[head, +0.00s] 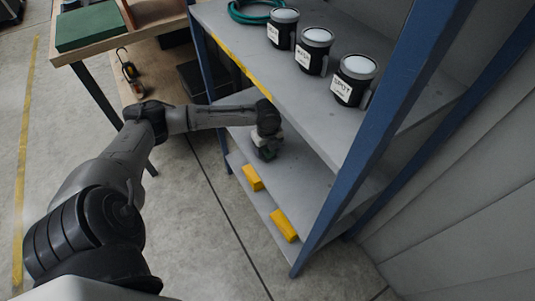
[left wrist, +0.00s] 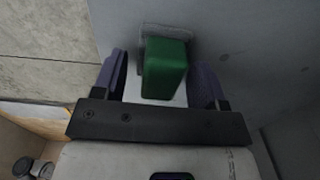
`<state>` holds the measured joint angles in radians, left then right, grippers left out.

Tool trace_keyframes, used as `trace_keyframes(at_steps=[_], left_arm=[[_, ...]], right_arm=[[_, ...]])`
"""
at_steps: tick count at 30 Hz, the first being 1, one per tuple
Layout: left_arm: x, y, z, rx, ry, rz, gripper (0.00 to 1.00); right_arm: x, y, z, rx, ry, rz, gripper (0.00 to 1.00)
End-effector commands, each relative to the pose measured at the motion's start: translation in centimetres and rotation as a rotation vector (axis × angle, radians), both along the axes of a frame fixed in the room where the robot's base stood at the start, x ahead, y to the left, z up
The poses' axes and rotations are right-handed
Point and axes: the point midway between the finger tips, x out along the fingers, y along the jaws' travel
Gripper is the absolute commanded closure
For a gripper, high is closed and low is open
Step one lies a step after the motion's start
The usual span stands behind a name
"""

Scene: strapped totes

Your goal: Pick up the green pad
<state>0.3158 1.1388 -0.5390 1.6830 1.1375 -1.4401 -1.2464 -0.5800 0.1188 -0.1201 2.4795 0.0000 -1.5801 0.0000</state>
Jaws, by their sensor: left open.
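A green pad (left wrist: 165,68) shows in the left wrist view as an upright-looking block with a pale grey part behind it. My left gripper (left wrist: 160,80) is open, with one finger on each side of the pad and a visible gap on both sides. In the head view my left gripper (head: 267,145) reaches in over the lower shelf (head: 300,178) of the blue-framed rack. My right gripper is not in view.
Several labelled dark cans, one of them a can (head: 355,80) at the right, and a green hose (head: 250,12) are on the upper shelf. A blue post (head: 385,110) stands to the right.

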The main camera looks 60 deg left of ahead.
Motion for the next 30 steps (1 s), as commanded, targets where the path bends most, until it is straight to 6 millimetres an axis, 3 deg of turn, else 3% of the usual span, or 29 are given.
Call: trace_keyframes(at_steps=[6,23,30], left_arm=[[0.01,0.01,0.02,0.0,0.0,0.0,0.35],[0.01,0.0,0.03,0.0,0.0,0.0,0.88],[0.02,0.0,0.12,0.0,-0.001,0.0,0.88]], right_arm=[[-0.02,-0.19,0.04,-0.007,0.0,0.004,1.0],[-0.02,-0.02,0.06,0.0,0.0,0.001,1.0],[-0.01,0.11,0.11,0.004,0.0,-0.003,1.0]])
